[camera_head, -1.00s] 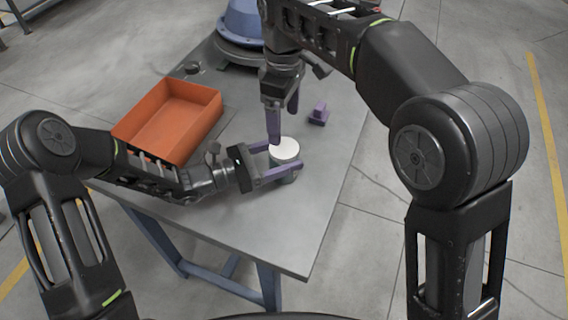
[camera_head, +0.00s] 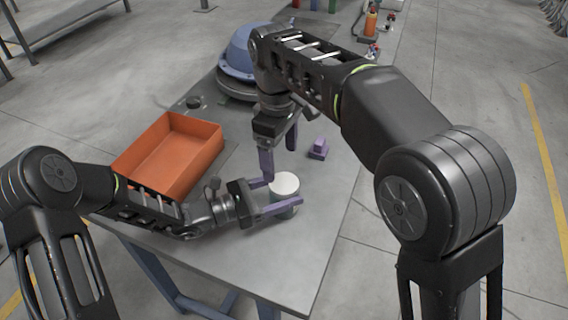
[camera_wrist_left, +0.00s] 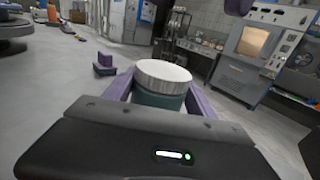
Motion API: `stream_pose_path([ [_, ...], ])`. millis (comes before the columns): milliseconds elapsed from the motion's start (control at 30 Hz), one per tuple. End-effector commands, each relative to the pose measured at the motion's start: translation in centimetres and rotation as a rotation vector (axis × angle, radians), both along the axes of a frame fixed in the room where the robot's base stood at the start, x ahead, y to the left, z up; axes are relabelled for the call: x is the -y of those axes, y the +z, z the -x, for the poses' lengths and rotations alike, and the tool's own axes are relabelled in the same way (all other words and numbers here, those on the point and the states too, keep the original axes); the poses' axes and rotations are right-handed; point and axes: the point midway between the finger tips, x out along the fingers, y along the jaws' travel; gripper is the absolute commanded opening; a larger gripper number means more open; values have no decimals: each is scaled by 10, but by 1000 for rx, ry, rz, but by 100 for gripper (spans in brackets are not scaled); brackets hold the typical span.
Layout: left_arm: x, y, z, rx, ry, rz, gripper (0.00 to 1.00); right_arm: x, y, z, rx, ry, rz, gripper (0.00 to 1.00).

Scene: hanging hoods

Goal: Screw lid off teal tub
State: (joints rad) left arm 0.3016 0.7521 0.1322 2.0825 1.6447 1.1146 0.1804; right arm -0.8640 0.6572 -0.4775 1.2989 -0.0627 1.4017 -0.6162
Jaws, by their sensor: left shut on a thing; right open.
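The teal tub (camera_wrist_left: 158,101) stands upright in the left wrist view, with a ribbed white lid (camera_wrist_left: 163,75) on top. In the head view the white lid (camera_head: 285,184) shows near the table's right edge, and the tub's body is mostly hidden. My left gripper (camera_head: 284,197) is shut on the tub, one purple finger on each side below the lid. My right gripper (camera_head: 280,163) is open and empty, pointing down just behind and left of the lid. I cannot tell whether its near finger touches the lid. A dark purple fingertip (camera_wrist_left: 238,6) shows at the left wrist view's top.
An orange open bin (camera_head: 170,155) stands left on the grey table (camera_head: 245,258). A small purple block (camera_head: 318,149) lies behind the tub. A blue domed part (camera_head: 240,52) is at the back. The table's front area is clear.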

Motion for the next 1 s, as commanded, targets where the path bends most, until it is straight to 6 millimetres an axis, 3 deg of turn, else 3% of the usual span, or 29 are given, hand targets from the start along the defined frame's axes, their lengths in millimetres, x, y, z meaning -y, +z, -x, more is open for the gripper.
stream_pose_path([
  [267, 0, 0, 0, 0, 0, 0, 0, 2, 0, -1, 22, -626, -2, 80],
  [1000, 0, 0, 0, 0, 0, 0, 0, 10, 0, -5, 58, -2687, -28, 80],
])
